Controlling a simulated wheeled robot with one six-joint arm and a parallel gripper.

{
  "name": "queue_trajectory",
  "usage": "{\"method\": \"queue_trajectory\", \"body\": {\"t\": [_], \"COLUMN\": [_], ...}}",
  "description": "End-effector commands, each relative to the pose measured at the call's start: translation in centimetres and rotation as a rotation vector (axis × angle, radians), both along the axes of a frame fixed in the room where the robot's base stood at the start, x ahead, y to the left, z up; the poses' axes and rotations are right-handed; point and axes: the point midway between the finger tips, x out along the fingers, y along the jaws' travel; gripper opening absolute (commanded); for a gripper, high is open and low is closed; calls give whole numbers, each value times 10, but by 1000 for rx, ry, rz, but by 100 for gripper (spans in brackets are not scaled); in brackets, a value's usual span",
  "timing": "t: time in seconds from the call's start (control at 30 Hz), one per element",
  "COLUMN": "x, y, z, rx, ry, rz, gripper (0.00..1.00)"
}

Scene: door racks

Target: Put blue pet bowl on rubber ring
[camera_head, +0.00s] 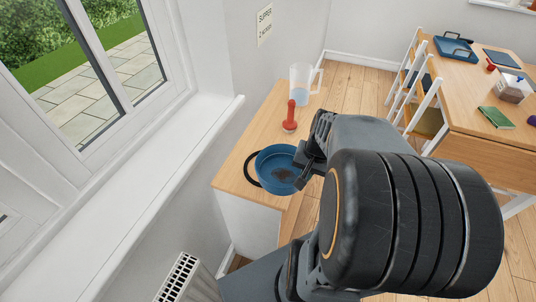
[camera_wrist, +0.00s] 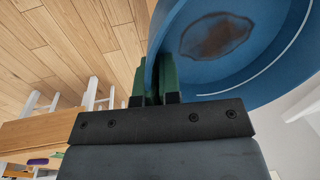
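The blue pet bowl (camera_head: 277,161) has a brown patch inside its bottom and is over the front part of the wooden cabinet top. The black rubber ring (camera_head: 249,172) shows as a dark arc past the bowl's left side; the bowl hides the rest of it. The bowl sits offset to the right of the ring; whether it touches the ring or hangs above it I cannot tell. My gripper (camera_head: 304,170) is at the bowl's right rim. In the wrist view its green fingers (camera_wrist: 156,82) are closed on the wall of the bowl (camera_wrist: 245,50).
The window sill and wall run along the left. A wooden table (camera_head: 470,85) with several items stands at the right.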

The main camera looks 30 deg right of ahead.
Motion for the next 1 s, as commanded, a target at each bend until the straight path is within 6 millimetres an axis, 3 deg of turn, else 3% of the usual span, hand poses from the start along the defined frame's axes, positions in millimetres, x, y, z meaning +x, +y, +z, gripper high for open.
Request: {"method": "queue_trajectory", "body": {"t": [0.4, 0.6, 1.0], "x": [88, 112, 133], "y": [-10, -14, -18], "z": [-42, -74, -99], "rx": [2, 2, 1], "ry": [5, 4, 2], "rz": [4, 0, -2], "gripper": [0, 0, 0]}}
